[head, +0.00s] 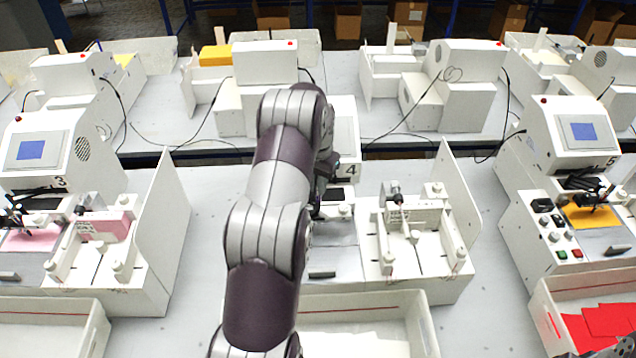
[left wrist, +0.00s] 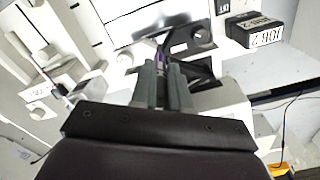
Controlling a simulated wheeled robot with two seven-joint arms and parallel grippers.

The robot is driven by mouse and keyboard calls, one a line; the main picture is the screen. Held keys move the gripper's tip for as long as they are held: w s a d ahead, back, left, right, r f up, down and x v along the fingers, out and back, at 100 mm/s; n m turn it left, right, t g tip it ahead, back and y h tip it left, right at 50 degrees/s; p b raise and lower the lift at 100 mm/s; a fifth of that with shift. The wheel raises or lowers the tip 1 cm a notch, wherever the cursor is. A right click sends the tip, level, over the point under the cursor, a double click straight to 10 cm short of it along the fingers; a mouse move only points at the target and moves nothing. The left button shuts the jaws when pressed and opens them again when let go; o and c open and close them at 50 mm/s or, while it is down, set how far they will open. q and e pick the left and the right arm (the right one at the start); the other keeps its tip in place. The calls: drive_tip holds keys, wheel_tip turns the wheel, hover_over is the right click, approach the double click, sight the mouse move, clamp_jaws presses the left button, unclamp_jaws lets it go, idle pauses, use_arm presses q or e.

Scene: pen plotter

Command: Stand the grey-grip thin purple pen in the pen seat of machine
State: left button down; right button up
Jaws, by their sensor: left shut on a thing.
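My left gripper (left wrist: 164,72) is shut on the thin purple pen (left wrist: 161,54). Only a short purple stretch of the pen shows between and beyond the fingers; its grey grip and tip cannot be made out. In the head view my left arm covers most of the machine marked 4 (head: 346,130), and the gripper is largely hidden behind the arm at the machine's front. Whether the pen touches the seat cannot be told. My right gripper does not show clearly.
The machine marked 3 (head: 40,150) stands at left, and the machine marked 5 (head: 575,130) at right with yellow paper. A white fixture with an upright side panel (head: 458,190) is right of machine 4. A white tray (head: 415,320) lies in front. Cables run behind.

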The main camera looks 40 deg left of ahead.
sight(318, 202)
use_arm(q)
drive_tip(key=shift+d+r, duration=0.1)
idle(0.5)
drive_tip(key=shift+f+b, duration=2.75)
drive_tip(key=shift+f, duration=1.45)
drive_tip(key=c, duration=1)
unclamp_jaws()
drive_tip(key=shift+c, duration=0.2)
